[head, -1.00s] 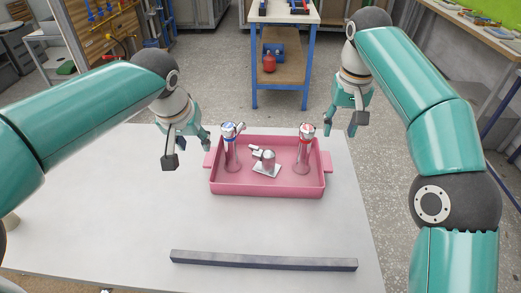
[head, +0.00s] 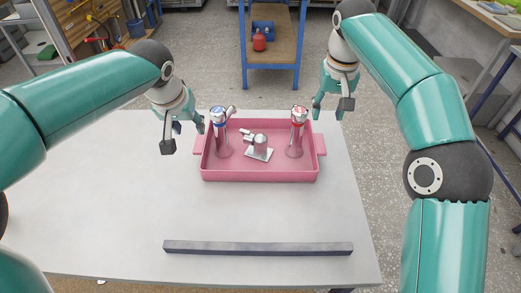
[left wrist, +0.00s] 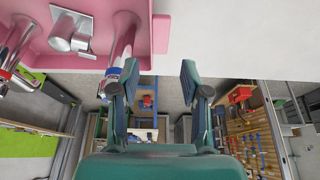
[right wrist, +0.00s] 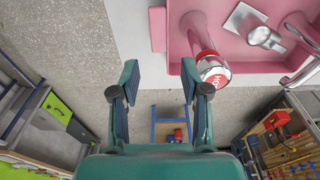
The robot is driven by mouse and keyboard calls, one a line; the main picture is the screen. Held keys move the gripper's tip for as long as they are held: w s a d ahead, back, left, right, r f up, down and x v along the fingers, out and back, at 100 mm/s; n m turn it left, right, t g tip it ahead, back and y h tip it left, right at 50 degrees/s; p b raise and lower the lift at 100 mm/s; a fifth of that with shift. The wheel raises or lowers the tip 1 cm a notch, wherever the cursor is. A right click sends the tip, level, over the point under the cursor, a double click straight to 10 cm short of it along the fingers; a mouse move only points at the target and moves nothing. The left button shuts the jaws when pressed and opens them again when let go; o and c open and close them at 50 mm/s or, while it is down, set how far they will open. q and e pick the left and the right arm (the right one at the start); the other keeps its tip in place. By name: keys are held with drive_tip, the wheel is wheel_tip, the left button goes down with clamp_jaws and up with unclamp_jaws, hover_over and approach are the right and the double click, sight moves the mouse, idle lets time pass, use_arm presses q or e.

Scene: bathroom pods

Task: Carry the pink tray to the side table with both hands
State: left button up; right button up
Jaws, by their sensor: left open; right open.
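The pink tray (head: 260,174) rests on the light grey table, with a handle tab at each end. In it stand a tap with a blue band (head: 220,132), a tap with a red band (head: 297,132) and a smaller metal fitting (head: 259,148) between them. My left gripper (head: 184,142) is open above the table near the tray's left handle (head: 198,144). My right gripper (head: 331,108) is open, beyond and above the tray's right handle (head: 320,144). Neither gripper touches the tray. The wrist views show the tray's pink handles in the left (left wrist: 161,34) and right (right wrist: 158,29).
A dark grey bar (head: 258,248) lies along the table's front. A blue-framed side table (head: 271,76) with a wooden shelf stands beyond the table, holding a red container (head: 259,41). The table (head: 110,200) is clear left of the tray. Grey floor lies between.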

sight(200, 143)
use_arm(q)
drive_tip(key=x, duration=1.3)
drive_tip(key=shift+f, duration=0.25)
use_arm(e)
drive_tip(key=f, duration=0.4)
drive_tip(key=w+f, duration=0.1)
drive_tip(key=f, duration=0.8)
drive_tip(key=shift+w+f, duration=0.2)
drive_tip(key=shift+w, duration=0.15)
use_arm(q)
drive_tip(key=shift+c, duration=0.2)
use_arm(e)
drive_tip(key=shift+c, duration=0.2)
use_arm(q)
clamp_jaws()
use_arm(e)
clamp_jaws()
use_arm(q)
drive_tip(key=shift+w+r, duration=0.15)
drive_tip(key=shift+r, duration=0.15)
use_arm(e)
drive_tip(key=shift+w+r, duration=0.15)
drive_tip(key=shift+r, duration=0.15)
